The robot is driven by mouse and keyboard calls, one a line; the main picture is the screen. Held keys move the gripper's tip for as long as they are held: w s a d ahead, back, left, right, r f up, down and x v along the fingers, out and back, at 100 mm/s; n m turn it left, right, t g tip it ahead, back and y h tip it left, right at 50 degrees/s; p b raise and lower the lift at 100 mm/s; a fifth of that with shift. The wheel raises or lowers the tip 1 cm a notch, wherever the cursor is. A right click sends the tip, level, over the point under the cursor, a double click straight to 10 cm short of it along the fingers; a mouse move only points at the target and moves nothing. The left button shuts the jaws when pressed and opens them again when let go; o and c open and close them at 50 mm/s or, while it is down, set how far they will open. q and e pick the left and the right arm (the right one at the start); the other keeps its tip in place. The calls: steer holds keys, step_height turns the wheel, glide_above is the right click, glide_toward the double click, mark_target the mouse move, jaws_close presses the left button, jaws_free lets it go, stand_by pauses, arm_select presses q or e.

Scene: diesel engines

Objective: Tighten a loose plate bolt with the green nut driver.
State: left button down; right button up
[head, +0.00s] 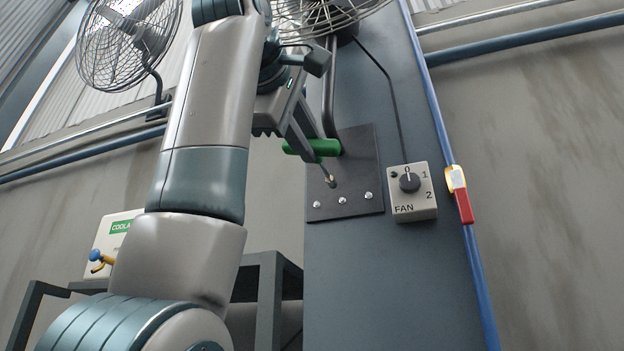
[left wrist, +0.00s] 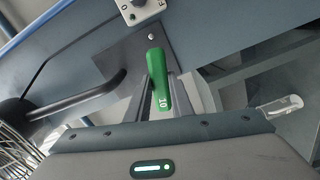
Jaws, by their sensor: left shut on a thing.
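My left gripper (head: 312,148) is shut on the green nut driver (head: 326,147), in front of the dark plate (head: 358,172) on the blue-grey post. In the left wrist view the driver's green handle (left wrist: 158,72), marked 10, sits between the two fingers. I cannot make out the driver's socket end. Three silver bolts (head: 342,200) run along the plate's lower edge. One bolt (left wrist: 180,37) shows in the left wrist view.
A fan switch box (head: 412,192) sits right of the plate, its cable running up. A dark bent tube (head: 329,95) rises from the plate to a fan. A red, white and yellow item (head: 460,194) is on the blue pipe. A coolant box (head: 112,235) stands at left.

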arm_select(q)
steer(key=shift+v, duration=0.9)
